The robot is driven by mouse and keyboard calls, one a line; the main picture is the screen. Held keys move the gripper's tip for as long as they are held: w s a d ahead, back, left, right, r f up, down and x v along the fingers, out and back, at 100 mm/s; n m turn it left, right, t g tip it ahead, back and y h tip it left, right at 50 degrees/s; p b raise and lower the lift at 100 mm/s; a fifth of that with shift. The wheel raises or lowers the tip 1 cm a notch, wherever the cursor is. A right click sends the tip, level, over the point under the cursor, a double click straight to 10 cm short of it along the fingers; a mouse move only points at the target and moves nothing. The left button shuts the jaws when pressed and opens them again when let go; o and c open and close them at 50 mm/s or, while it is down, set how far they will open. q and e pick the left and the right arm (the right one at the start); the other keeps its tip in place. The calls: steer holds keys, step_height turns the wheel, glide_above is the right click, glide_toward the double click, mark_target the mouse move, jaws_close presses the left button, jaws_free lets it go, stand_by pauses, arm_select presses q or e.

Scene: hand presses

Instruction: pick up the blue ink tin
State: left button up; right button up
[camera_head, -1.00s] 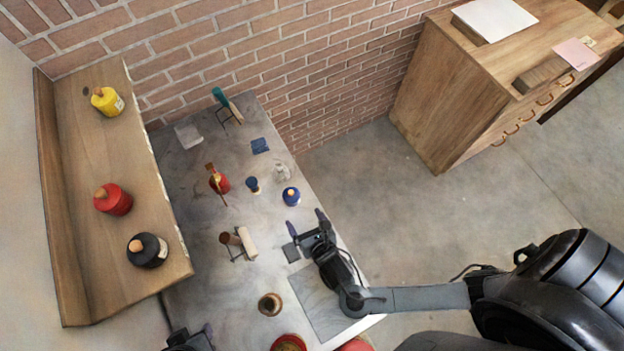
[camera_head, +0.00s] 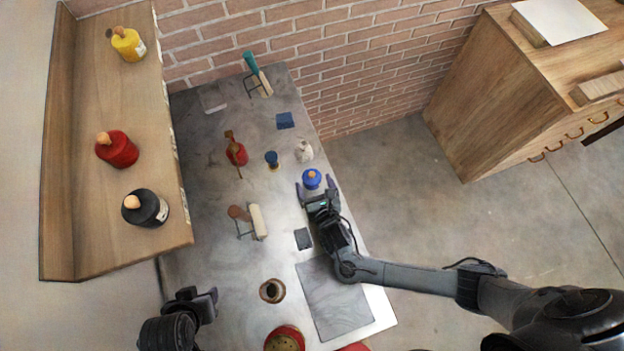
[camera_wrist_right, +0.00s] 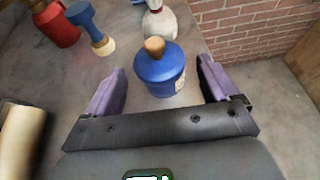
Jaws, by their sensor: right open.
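The blue ink tin (camera_head: 312,180) stands upright near the right edge of the grey table, with a tan knob on its lid. In the right wrist view the tin (camera_wrist_right: 160,72) sits between the two purple fingers, with a gap on each side. My right gripper (camera_head: 316,187) is open around the near side of the tin; it also shows in the right wrist view (camera_wrist_right: 162,92). My left gripper (camera_head: 202,303) is at the lower left, away from the tin; its jaws are too unclear to judge.
A white bottle (camera_head: 304,151), a blue-handled tool (camera_head: 272,160) and a red bottle (camera_head: 236,152) stand beyond the tin. A cream roller (camera_head: 259,222) lies to the left. A wooden shelf (camera_head: 85,225) holds yellow, red and black tins.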

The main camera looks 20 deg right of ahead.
steer(key=shift+b+x, duration=0.5)
steer(key=shift+x, duration=2.2)
steer(key=shift+c, duration=0.2)
steer(key=shift+r, duration=0.1)
steer(key=c, duration=1.2)
